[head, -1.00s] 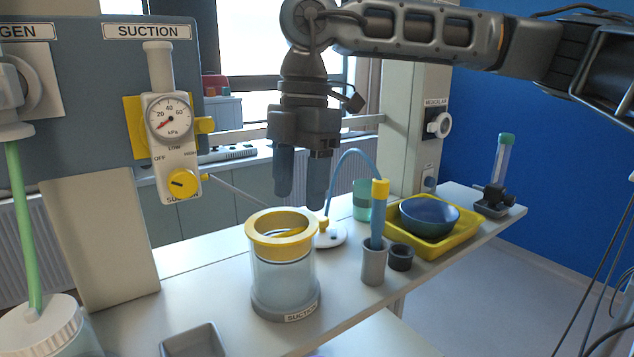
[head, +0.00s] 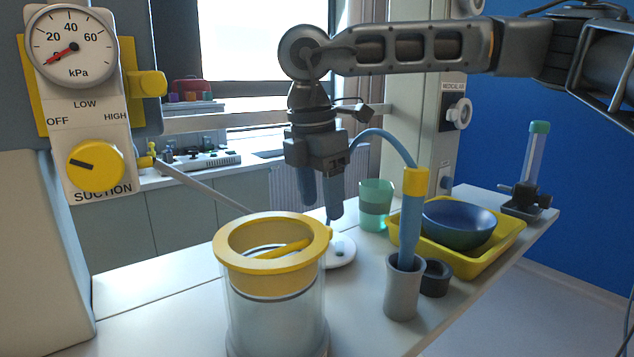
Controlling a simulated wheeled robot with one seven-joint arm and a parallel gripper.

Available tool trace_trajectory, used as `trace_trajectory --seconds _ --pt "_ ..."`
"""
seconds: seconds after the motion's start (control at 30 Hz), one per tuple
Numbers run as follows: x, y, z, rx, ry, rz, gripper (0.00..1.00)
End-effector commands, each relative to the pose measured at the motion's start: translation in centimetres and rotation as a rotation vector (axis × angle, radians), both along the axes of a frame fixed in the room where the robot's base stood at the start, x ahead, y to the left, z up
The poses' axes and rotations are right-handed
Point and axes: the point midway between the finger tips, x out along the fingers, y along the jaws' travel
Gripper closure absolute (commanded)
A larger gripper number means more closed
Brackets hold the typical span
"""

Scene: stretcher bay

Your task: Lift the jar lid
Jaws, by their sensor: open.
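A clear suction jar (head: 275,322) with a wide yellow rim (head: 258,262) stands on the counter. Its top is open, and a yellow piece (head: 280,250) shows inside. A white round disc (head: 342,253), which looks like the jar lid, lies behind and to the right of the jar, partly hidden by its rim. A blue hose (head: 385,138) arcs from behind my gripper to an upright blue wand. My gripper (head: 321,210) is open and empty, with its fingers pointing down above and behind the jar. Its fingertips appear just above the disc; the exact gap is unclear.
The blue wand (head: 411,215) with a yellow collar stands in a grey holder (head: 402,290) beside a dark ring (head: 436,279). A green cup (head: 376,205) and a yellow tray (head: 488,262) with a blue bowl (head: 458,222) are to the right. The suction regulator (head: 88,100) is at left.

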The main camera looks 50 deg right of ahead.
Motion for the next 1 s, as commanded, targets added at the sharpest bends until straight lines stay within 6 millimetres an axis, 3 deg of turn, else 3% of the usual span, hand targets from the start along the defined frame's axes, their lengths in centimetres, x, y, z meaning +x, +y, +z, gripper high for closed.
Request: trace_trajectory --seconds 0.33,0.73,1.0 --pt "-0.2 -0.5 -4.4 0.002 0.001 0.001 0.4" --pt "-0.2 -0.6 -5.3 0.0 0.0 0.001 0.4" --pt "-0.2 -0.6 -5.2 0.0 0.0 0.001 0.65"
